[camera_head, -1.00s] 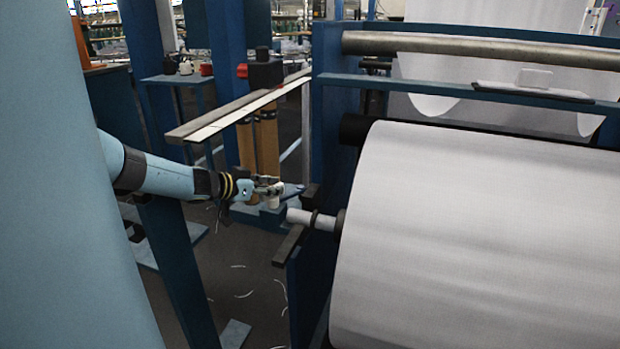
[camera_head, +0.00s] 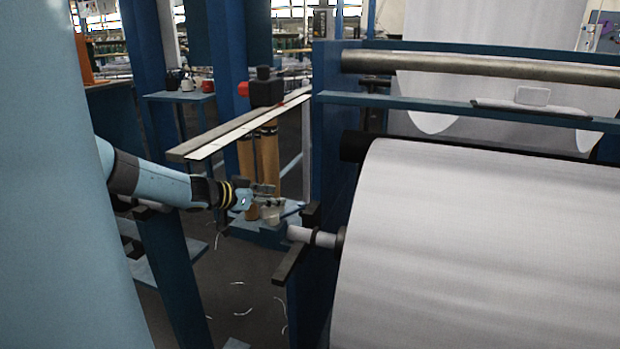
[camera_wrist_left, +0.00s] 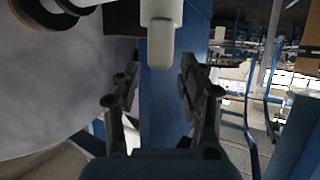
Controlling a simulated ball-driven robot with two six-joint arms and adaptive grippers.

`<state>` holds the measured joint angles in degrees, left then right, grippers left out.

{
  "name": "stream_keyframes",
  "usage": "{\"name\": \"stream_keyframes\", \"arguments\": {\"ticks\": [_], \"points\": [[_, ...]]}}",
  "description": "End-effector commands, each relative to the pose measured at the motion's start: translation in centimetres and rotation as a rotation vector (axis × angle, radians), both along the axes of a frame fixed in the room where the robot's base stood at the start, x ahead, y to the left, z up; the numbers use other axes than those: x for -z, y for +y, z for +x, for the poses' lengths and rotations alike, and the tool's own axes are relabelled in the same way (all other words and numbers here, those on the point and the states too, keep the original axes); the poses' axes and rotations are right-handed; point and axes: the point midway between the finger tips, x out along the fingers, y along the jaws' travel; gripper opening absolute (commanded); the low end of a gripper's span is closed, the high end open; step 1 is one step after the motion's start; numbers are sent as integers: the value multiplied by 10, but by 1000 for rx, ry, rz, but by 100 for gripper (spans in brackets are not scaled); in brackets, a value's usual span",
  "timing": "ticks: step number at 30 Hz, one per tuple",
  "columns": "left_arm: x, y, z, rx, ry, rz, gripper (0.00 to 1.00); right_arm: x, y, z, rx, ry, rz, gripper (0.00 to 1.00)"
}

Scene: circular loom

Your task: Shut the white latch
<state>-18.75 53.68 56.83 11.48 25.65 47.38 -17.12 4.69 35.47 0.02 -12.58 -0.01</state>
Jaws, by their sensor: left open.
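The white latch (camera_wrist_left: 160,42) shows in the left wrist view as a pale block with a narrower end, at the top middle. It lies in the gap between the fingers of my left gripper (camera_wrist_left: 162,90), which are apart and do not visibly touch it. In the head view my left gripper (camera_head: 268,194) is beside the loom's side frame, left of the roll's axle end. A small white piece (camera_head: 272,214) just under its fingers seems to be the latch. The fingers partly hide it, and I cannot tell its angle. My right gripper is not in view.
The large white cloth roll (camera_head: 480,250) fills the right side, with its axle end (camera_head: 301,234) close to my gripper. A dark bar (camera_head: 290,264) juts out below. A long flat rail (camera_head: 235,132) passes above my arm. Thread scraps lie on the floor.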

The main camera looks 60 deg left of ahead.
Motion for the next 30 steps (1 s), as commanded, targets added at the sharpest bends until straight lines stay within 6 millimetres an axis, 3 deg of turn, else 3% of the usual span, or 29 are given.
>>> {"name": "stream_keyframes", "arguments": {"ticks": [6,15,30], "points": [[-32,-2,0,7,7,0,40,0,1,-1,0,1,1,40],[-64,-1,-1,10,4,2,40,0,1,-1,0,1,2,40],[-77,-1,0,1,3,-2,40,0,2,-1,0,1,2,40]]}}
